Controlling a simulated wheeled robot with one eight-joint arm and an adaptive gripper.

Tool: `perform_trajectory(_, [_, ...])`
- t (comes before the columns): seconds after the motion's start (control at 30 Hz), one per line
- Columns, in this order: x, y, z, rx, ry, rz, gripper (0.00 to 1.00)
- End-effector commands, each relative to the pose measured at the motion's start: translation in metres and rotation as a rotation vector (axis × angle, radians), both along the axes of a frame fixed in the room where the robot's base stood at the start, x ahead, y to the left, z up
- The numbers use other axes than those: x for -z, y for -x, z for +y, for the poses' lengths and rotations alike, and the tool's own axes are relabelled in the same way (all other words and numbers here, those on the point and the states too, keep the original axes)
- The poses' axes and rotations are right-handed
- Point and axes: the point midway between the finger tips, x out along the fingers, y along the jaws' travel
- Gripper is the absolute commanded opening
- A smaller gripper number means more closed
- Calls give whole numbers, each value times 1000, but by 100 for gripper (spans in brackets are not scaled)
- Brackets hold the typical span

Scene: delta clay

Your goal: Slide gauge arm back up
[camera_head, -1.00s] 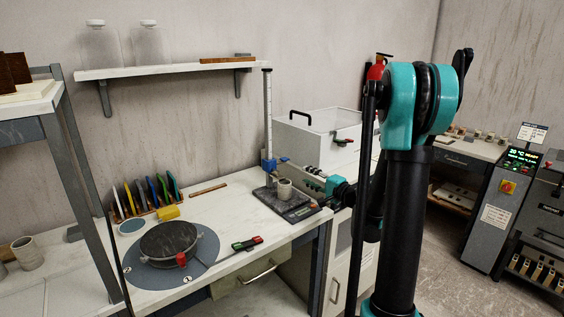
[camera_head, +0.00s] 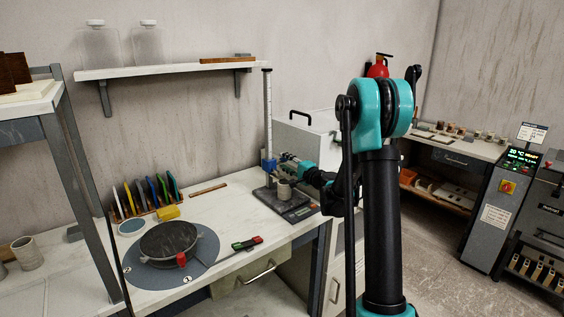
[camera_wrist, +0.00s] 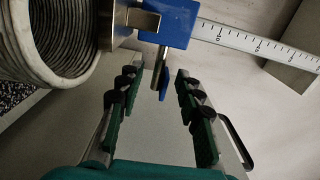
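The height gauge has an upright scale post (camera_head: 267,115) at the back of the white table, with a blue slider (camera_head: 268,166) low on it. In the wrist view the blue slider (camera_wrist: 178,22) carries a metal gauge arm (camera_wrist: 127,20) reaching over the rim of a ribbed grey clay cup (camera_wrist: 62,40). A small metal pin with a blue end sticks out from the slider towards my gripper (camera_wrist: 157,80). My gripper is open, its green-padded fingers on either side of the pin with gaps showing. In the head view my gripper (camera_head: 290,160) is just right of the slider, above the cup (camera_head: 285,189).
The cup stands on a dark scale (camera_head: 298,212). A turntable with a dark disc (camera_head: 170,240), a yellow sponge (camera_head: 168,212) and a rack of coloured tools (camera_head: 145,195) stand to the left. A white box (camera_head: 310,130) is behind my arm. A wall shelf (camera_head: 170,68) hangs above.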

Motion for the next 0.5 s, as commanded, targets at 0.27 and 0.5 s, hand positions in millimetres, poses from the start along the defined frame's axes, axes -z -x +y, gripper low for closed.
perform_trajectory(0.27, [0,-20,14,0,0,0,36])
perform_trajectory(0.5, [0,-21,15,1,0,0,36])
